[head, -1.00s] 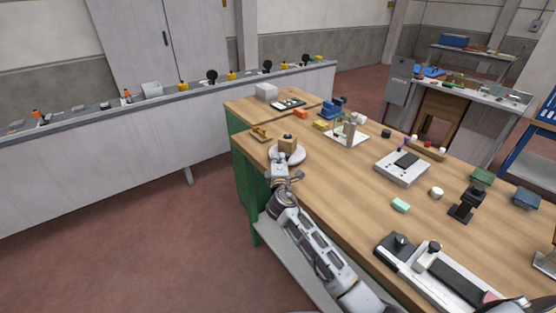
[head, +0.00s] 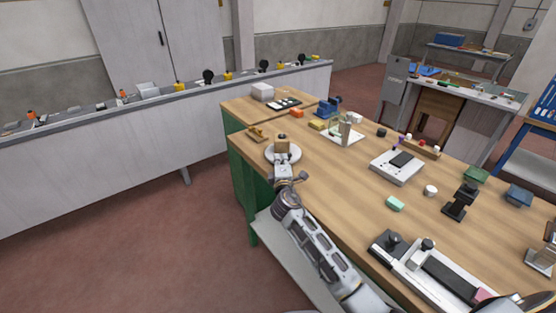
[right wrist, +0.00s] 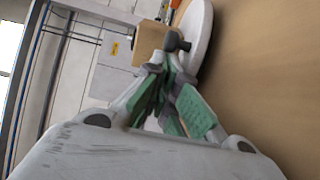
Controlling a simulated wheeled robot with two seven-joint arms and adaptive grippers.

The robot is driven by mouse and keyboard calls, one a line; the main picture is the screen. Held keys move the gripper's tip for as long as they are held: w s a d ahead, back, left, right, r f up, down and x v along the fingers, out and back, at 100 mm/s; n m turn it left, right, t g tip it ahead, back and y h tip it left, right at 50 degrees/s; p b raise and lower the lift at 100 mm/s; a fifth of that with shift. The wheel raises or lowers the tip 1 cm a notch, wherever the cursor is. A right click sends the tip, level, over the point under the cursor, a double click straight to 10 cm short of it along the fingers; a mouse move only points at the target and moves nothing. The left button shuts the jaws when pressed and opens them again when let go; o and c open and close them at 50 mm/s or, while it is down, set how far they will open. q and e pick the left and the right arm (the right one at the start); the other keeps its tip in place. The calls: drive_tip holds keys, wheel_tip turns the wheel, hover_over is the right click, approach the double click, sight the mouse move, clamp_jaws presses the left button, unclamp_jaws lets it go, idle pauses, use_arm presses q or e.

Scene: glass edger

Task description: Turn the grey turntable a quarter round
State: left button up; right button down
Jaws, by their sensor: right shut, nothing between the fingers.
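The grey turntable (head: 296,156) is a pale round disc near the table's front left edge. A wooden block (head: 282,145) with a dark knob stands on it. My right gripper (head: 282,164) is shut and empty at the disc's near side, just in front of the block. In the right wrist view, the shut fingertips (right wrist: 166,64) lie close to the block (right wrist: 150,40) and its dark knob (right wrist: 178,42), with the turntable (right wrist: 202,30) behind them. I cannot tell whether they touch. The fingers hide part of the disc. My left gripper is not in view.
A small brass-coloured item (head: 257,134) lies left of the turntable. A teal block (head: 395,203) lies nearer. Bare wood (head: 335,180) separates the turntable from these.

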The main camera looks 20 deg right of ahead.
drive_tip(key=shift+s+d, duration=0.3)
drive_tip(key=shift+d, duration=0.65)
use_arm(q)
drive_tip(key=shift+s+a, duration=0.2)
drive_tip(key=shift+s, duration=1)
use_arm(e)
drive_tip(key=shift+d, duration=0.15)
drive_tip(key=shift+d, duration=0.1)
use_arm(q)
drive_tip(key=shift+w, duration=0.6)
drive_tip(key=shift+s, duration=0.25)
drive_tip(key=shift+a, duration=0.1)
